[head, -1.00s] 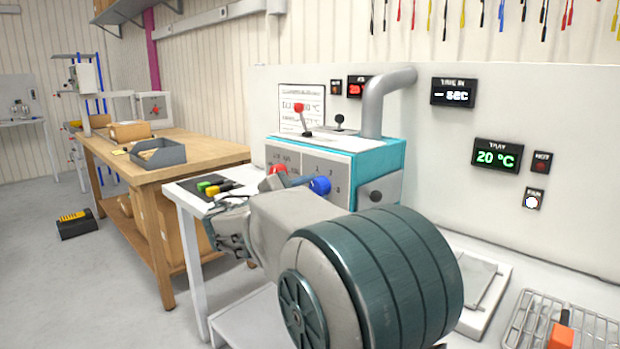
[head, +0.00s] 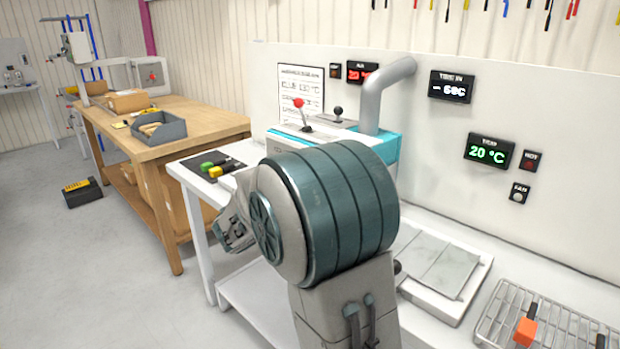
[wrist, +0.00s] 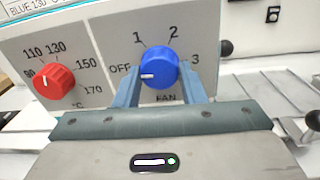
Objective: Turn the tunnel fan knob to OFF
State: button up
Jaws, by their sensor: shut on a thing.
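The blue fan knob (wrist: 158,66) is on the panel in the wrist view, with OFF, 1, 2 and 3 around it and FAN below. Its white pointer line points left, toward the OFF label. My gripper (wrist: 161,74) is shut on the knob, one finger on each side. In the head view my arm hides the knob and fingers. The teal tunnel machine (head: 385,158) shows behind my arm. The small fan lamp (head: 518,196) on the wall panel looks mostly dark.
A red temperature knob (wrist: 54,82) sits left of the fan knob. The machine has a red-topped lever (head: 299,104) and a grey duct pipe (head: 380,90). A wire rack (head: 555,320) with an orange-handled item stands at right. A wooden bench (head: 190,145) is at left.

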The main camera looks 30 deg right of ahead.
jog(key=shift+f+n+p, duration=0.1)
jog(key=shift+n+p, duration=0.3)
jog(key=shift+n, duration=0.1)
jog(key=o, duration=1)
jog(key=v, duration=1.4)
jog(key=shift+d, duration=0.1)
